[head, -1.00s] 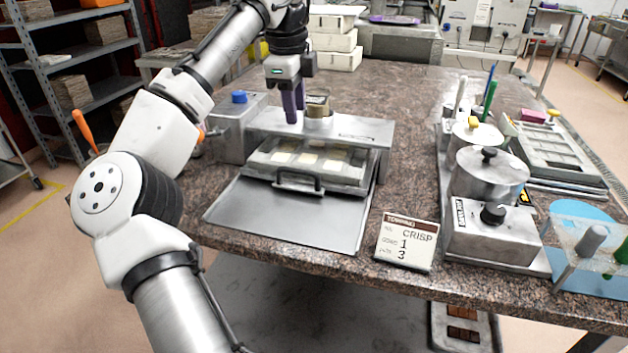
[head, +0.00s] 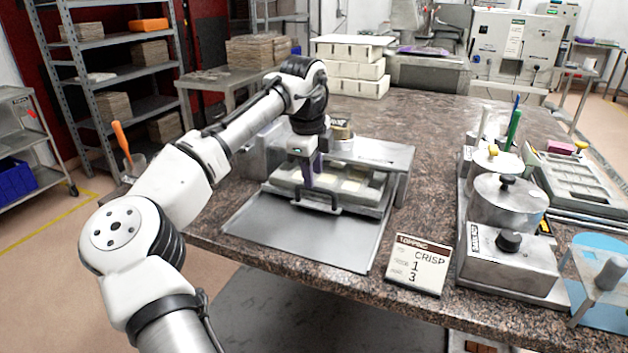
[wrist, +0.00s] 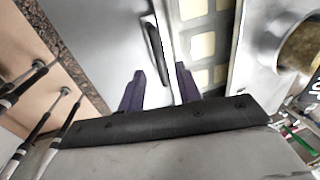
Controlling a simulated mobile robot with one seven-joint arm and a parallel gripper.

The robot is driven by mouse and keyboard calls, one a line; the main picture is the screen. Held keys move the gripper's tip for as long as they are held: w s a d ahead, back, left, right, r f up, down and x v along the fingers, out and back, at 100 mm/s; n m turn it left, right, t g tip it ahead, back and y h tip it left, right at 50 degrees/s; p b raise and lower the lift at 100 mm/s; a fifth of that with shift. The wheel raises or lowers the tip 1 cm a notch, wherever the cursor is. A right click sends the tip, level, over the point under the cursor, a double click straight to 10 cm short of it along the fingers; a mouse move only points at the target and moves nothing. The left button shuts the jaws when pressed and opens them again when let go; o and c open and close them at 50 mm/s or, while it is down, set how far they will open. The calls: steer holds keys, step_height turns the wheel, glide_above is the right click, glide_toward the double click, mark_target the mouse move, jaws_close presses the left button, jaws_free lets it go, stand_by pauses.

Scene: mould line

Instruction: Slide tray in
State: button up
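The tray (head: 362,205) is a grey metal tray holding a mould with several pale cream squares. It is partly under the metal housing (head: 385,157), with its front and dark bar handle (head: 318,204) sticking out over a flat metal plate (head: 300,238). In the wrist view the handle (wrist: 154,45) shows just beyond my fingertips, roughly in line with the gap between them. My gripper (head: 312,172) has purple fingers and points down near the tray's front. In the wrist view my gripper (wrist: 159,80) is open, fingers apart with nothing between them.
A small cup (head: 341,128) stands on top of the housing. Metal pots (head: 506,207) and a tool holder stand to the right. The counter between housing and pots is clear.

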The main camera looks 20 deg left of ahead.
mark_target(314, 189)
steer(key=shift+w+f, duration=0.15)
steer(key=shift+f, duration=0.7)
steer(key=shift+w+f, duration=0.15)
steer(key=shift+f, duration=0.65)
jaws_close()
